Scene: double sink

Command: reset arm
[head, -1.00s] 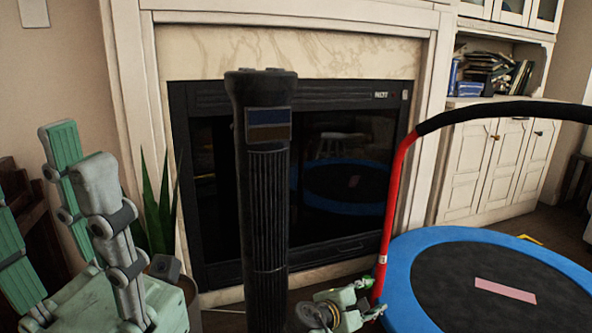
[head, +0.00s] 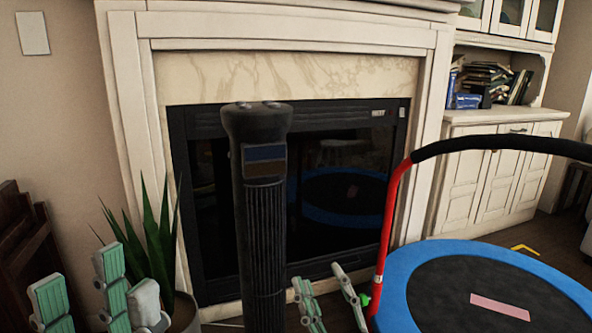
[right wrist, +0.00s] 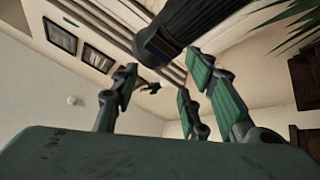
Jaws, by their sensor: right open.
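My left gripper (head: 120,285) is at the lower left of the head view, with green-padded and grey fingers pointing up. Its fingers stand apart with nothing seen between them; its base is below the picture edge. My right gripper (head: 330,290) is at the bottom centre, just right of the black tower fan (head: 265,230) in the picture. Its fingers are spread and empty. In the right wrist view, the fingers (right wrist: 165,95) also stand apart, with the fan (right wrist: 175,35) behind them.
A fireplace (head: 345,155) stands behind the fan. A blue-rimmed trampoline (head: 405,275) with a red and black handle bar (head: 390,225) is at the right. A potted plant (head: 155,245) stands behind my left gripper. A white cabinet (head: 500,185) is at the back right.

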